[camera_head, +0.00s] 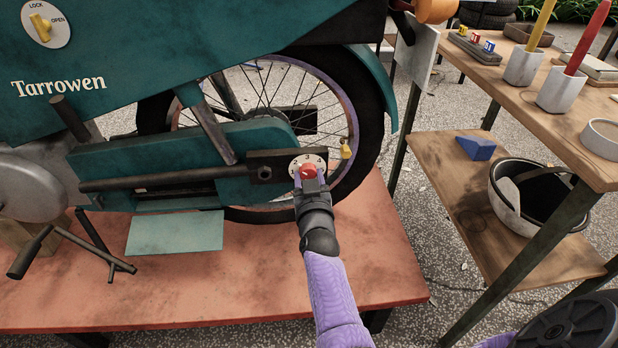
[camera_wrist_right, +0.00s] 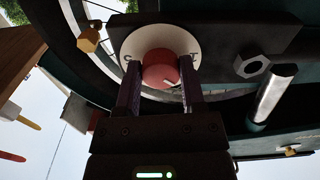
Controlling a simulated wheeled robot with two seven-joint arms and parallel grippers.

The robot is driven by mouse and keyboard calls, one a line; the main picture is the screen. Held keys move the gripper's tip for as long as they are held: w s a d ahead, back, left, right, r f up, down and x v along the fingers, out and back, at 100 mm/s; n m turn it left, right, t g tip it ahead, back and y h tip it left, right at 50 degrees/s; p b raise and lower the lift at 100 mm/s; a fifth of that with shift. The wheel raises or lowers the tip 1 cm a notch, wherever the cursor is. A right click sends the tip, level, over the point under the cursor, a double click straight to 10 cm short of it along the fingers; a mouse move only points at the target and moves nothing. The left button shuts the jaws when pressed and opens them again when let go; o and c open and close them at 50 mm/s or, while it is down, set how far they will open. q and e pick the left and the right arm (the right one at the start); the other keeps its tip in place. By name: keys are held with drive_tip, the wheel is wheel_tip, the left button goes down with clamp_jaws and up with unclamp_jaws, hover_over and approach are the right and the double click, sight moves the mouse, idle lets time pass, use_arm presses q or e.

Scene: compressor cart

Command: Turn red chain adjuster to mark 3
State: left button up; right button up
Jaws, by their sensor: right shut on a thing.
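The red chain adjuster (camera_head: 308,171) is a round red knob on a white numbered dial (camera_head: 306,159) beside the rear wheel of the green motorcycle (camera_head: 190,150). The marks 2 and 3 show on the upper part of the dial; the lower part is hidden by my gripper. My right gripper (camera_head: 311,180) is shut on the knob from the front. In the right wrist view the red knob (camera_wrist_right: 160,70) sits between the two fingers, with a pale pointer line at its lower right. My left gripper is not in view.
The motorcycle stands on a red platform (camera_head: 390,270). A yellow valve cap (camera_head: 346,150) is just right of the dial. At right, a wooden bench (camera_head: 545,115) holds cups and trays; its lower shelf has a blue wedge (camera_head: 475,147) and a bucket (camera_head: 510,205).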

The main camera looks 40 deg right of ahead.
clamp_jaws()
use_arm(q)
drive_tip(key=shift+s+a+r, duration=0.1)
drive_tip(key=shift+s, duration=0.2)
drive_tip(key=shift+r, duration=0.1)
use_arm(e)
drive_tip(key=shift+m, duration=0.3)
drive_tip(key=shift+m+p, duration=0.45)
drive_tip(key=shift+m, duration=0.45)
drive_tip(key=m, duration=0.3)
drive_tip(key=shift+a+m+p, duration=0.1)
drive_tip(key=shift+m+p, duration=0.2)
drive_tip(key=shift+p, duration=0.05)
drive_tip(key=shift+m, duration=1)
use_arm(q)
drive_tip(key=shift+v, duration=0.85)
use_arm(e)
drive_tip(key=shift+m, duration=0.8)
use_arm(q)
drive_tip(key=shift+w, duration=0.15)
use_arm(e)
drive_tip(key=shift+a, duration=0.1)
